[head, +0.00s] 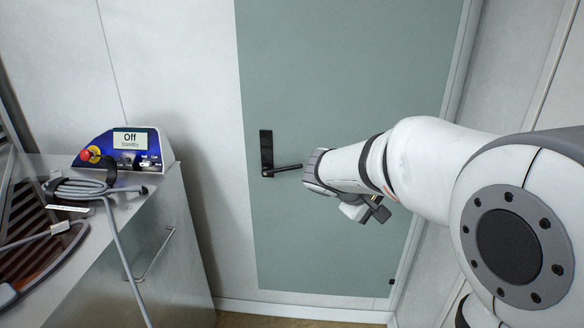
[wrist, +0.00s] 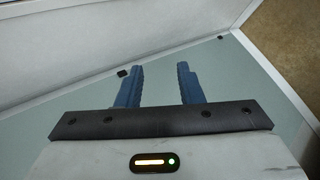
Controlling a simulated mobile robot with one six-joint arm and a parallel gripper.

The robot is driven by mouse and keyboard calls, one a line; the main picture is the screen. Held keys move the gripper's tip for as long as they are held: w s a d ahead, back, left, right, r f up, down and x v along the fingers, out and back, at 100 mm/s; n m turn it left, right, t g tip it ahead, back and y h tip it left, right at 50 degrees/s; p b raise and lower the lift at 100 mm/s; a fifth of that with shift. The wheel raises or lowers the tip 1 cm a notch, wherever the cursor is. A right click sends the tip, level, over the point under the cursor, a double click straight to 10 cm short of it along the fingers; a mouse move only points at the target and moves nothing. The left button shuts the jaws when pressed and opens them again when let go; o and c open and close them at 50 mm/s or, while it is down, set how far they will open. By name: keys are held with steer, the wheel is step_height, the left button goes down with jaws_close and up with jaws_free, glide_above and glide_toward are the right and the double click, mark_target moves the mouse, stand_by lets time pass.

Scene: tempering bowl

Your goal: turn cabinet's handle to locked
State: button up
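The grey-green cabinet door (head: 340,90) stands upright in the head view. Its black handle has a tall plate (head: 266,150) and a lever (head: 284,170) pointing right, close to level and tilted slightly up. My white arm end overlaps or nearly meets the lever's right tip; I cannot tell if they touch. The handle does not show in the wrist view.
A bar handle (head: 150,258) is on the counter's front. White wall panels flank the door. Floor (wrist: 285,40) shows beyond the door's edge.

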steer(key=w+a+f+n+t+h+b, duration=0.1)
steer(key=w+a+f+n+t, duration=0.15)
steer(key=w+a, duration=0.4)
steer(key=w+a+f+n+t+h+b, duration=0.1)
steer(key=w+a+n+t, duration=0.15)
steer(key=w+a, duration=0.35)
steer(key=n+t+y+b, duration=0.2)
steer(key=n+t+y, duration=0.1)
steer(key=n+t, duration=0.3)
glide_toward(286, 170)
steer(key=w+d+m+t, duration=0.1)
steer(key=w+d, duration=0.1)
steer(key=w, duration=0.1)
steer(key=p+x, duration=0.1)
steer(key=x, duration=0.2)
steer(key=p+x, duration=0.2)
steer(key=x, duration=0.2)
steer(key=shift+w+f, duration=0.2)
jaws_close()
